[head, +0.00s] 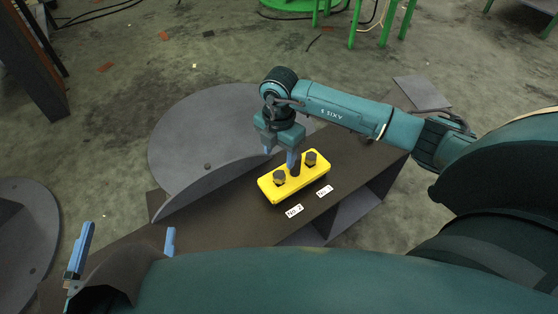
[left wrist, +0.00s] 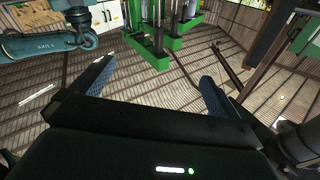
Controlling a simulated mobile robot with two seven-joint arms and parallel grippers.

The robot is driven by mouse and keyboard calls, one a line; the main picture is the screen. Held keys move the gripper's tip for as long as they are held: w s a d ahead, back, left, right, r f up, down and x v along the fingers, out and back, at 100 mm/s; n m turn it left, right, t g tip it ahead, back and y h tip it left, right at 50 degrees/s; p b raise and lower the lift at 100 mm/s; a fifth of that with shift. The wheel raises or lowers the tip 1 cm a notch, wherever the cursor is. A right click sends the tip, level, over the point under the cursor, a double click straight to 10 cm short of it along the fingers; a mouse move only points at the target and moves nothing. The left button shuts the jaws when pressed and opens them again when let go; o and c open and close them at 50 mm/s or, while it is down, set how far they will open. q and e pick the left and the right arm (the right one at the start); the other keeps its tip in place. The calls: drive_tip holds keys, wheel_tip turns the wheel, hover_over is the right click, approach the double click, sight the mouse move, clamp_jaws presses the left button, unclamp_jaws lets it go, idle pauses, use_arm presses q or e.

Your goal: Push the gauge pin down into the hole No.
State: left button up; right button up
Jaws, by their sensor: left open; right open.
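A yellow block (head: 290,190) lies on the brown table, with two dark, knob-like pins on top. One pin (head: 279,177) stands at its left, near the label No. 2 (head: 294,211). The other pin (head: 310,158) stands at its right, near the label No. 1 (head: 324,191). I cannot tell how deep either pin sits. My right gripper (head: 281,152) is open above the block's back edge. One blue finger comes down between the pins and hides part of the block; contact is unclear. My left gripper (head: 126,244) is open and empty at the table's lower left, away from the block.
The brown table (head: 240,230) is bare left of the block. A grey round plate (head: 200,130) lies behind it. In the left wrist view, green stands (left wrist: 155,48) rise from the floor beyond the empty fingers (left wrist: 155,72).

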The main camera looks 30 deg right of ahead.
drive_tip(key=shift+r, duration=1.55)
drive_tip(key=shift+s, duration=0.1)
